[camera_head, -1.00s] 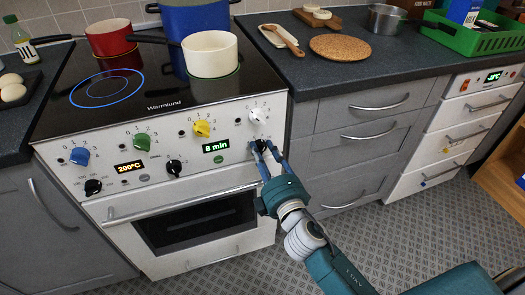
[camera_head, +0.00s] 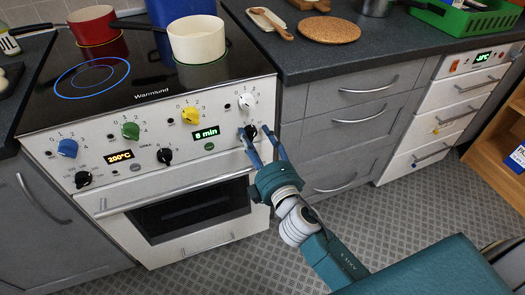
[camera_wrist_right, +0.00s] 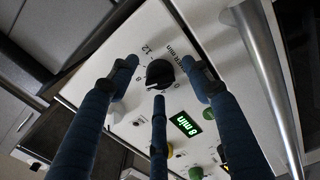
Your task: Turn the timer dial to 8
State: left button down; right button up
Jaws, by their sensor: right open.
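The timer dial (camera_head: 250,131) is a black knob at the right end of the oven's front panel, below a white knob. It also shows in the right wrist view (camera_wrist_right: 160,74), beside printed "min" numbers. The green timer display (camera_head: 206,133) reads "8 min", also in the wrist view (camera_wrist_right: 186,123). My right gripper (camera_head: 256,139) is open, with its blue fingers spread in front of the dial. In the wrist view the dial shows between the fingertips, with visible gaps at the sides and no clear grip. My left gripper is not in view.
The oven handle (camera_head: 165,194) runs across below the panel. Blue, green, yellow and white knobs line the panel. A white pot (camera_head: 197,42) and a red pot (camera_head: 93,27) stand on the hob. Grey drawers (camera_head: 350,130) are to the right; the patterned floor in front is open.

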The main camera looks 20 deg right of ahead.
jog(key=s, duration=1.1)
jog(key=shift+s+d, duration=0.2)
jog(key=shift+d, duration=0.1)
